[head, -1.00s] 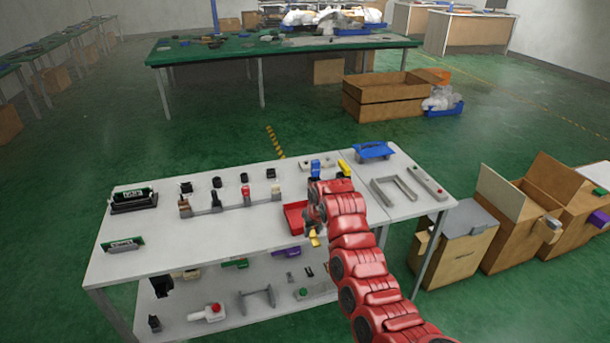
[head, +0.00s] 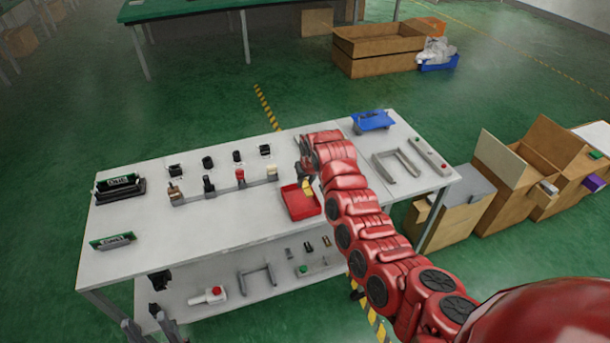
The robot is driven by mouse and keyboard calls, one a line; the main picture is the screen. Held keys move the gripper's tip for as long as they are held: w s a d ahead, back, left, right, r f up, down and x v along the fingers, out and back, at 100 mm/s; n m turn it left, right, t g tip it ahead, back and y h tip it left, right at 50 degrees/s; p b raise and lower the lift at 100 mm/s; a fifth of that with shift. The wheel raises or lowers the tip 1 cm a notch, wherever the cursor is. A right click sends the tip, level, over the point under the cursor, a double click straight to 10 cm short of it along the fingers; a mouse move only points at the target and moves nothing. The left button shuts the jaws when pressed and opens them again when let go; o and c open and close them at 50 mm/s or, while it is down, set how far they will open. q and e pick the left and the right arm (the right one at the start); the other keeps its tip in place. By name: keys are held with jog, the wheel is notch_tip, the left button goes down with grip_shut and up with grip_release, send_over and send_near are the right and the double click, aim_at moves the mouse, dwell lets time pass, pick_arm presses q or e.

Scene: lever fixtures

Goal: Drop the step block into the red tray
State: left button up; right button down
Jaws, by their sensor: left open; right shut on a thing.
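The red tray (head: 299,205) lies on the white table top, right of the row of lever fixtures. My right gripper (head: 308,181) is at the tray's back right corner, shut on a small yellow block, the step block (head: 308,187). The block appears over the tray's back right part; its height above the tray floor is hard to tell. My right forearm and the gripper hide part of the block and the table behind. My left gripper (head: 150,328) shows only as grey fingers at the bottom left edge, apart and empty, in front of the table.
A row of lever fixtures (head: 222,190) stands left of the tray. A blue part (head: 372,121) and a grey U-shaped bracket (head: 398,164) lie at the right. Black-and-green devices (head: 120,187) are at the left. Open cardboard boxes (head: 500,190) stand right of the table.

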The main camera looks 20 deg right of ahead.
aim_at(306, 186)
notch_tip(306, 186, down, 4)
jog(key=shift+w+r+b, duration=0.1)
jog(key=shift+r+b, duration=0.1)
jog(key=shift+b, duration=0.2)
jog(key=c, duration=0.6)
grip_release()
jog(key=shift+r, duration=0.1)
jog(key=b+v, duration=0.3)
jog(key=v, duration=0.7)
jog(key=shift+r, duration=0.15)
jog(key=shift+p+v, duration=0.95)
jog(key=shift+v, duration=2.5)
